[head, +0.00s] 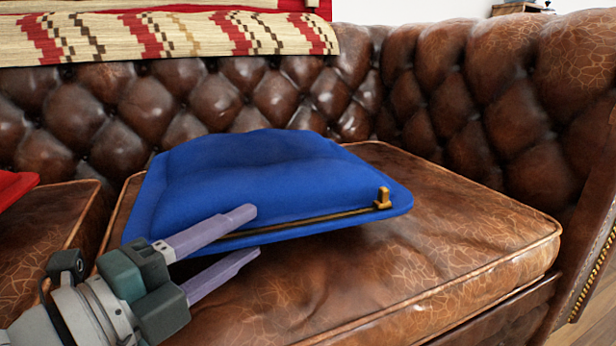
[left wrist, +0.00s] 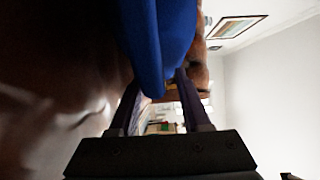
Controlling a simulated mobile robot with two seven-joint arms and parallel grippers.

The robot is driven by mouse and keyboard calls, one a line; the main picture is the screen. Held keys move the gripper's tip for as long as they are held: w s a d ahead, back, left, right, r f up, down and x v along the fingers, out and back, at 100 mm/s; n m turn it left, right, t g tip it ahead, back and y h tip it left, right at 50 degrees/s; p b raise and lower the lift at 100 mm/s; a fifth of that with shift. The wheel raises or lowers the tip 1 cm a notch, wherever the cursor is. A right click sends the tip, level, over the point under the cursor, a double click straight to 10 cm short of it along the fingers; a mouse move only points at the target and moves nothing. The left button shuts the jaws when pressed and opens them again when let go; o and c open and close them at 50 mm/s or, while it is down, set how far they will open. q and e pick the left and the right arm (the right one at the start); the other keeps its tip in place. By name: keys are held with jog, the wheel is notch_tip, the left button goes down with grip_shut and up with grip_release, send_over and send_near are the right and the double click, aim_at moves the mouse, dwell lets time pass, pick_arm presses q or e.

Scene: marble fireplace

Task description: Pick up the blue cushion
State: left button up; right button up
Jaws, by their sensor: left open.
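The blue cushion (head: 270,180) lies on the brown leather sofa seat in the head view, with a gold zip and pull along its front edge. My left gripper (head: 250,234) is at the cushion's front left edge, its two purple fingers apart, one over and one below the edge in the picture. In the left wrist view the blue cushion (left wrist: 158,40) reaches down between the fingers of my left gripper (left wrist: 160,85). I cannot tell whether the fingers touch it. My right gripper is in neither view.
The sofa seat (head: 450,240) is bare to the right and front of the cushion. The tufted backrest (head: 240,95) stands behind, with a striped blanket (head: 170,35) over it. The right armrest (head: 530,110) bounds the seat. Part of a red item (head: 15,185) shows at left.

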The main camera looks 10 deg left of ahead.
pick_arm(q)
grip_shut()
dwell(1.2)
jog(key=shift+r, duration=0.15)
